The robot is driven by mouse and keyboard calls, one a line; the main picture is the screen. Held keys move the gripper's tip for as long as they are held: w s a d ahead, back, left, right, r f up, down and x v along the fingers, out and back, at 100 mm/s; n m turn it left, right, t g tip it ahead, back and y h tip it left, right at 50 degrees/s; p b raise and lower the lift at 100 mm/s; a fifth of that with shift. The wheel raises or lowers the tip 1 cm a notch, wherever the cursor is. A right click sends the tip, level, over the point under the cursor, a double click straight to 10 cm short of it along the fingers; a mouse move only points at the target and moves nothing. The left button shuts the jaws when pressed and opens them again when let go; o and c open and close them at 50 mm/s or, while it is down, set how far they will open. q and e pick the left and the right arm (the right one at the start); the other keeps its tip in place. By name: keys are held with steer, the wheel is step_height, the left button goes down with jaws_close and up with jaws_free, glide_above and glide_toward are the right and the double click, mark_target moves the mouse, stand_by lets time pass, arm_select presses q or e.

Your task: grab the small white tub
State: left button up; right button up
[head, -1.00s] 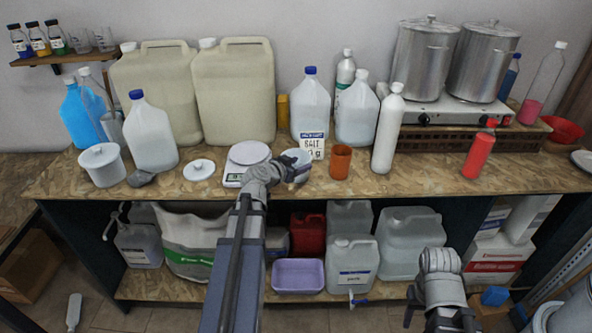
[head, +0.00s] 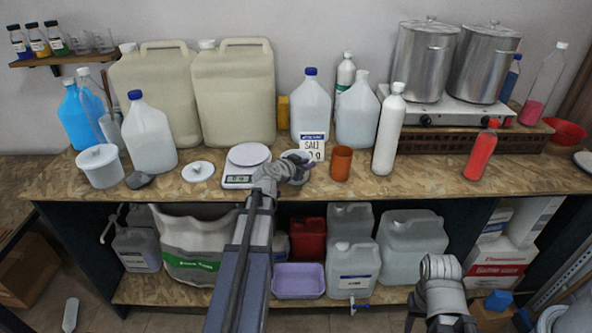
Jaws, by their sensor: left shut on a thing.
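A small white tub (head: 295,154) stands on the bench between the kitchen scale and the orange cup; my left gripper hides most of it and only its pale rim shows. My left gripper (head: 301,172) is at the tub's front side, shut on it.
A scale (head: 247,165) is close left of the small tub and an orange cup (head: 341,163) close right. A salt jug (head: 310,108) stands just behind. A white lid (head: 198,171) lies farther left.

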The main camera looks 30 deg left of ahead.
arm_select(q)
jaws_close()
step_height(320, 180, up, 10)
steer(key=p, duration=1)
steer(key=shift+r, duration=0.1)
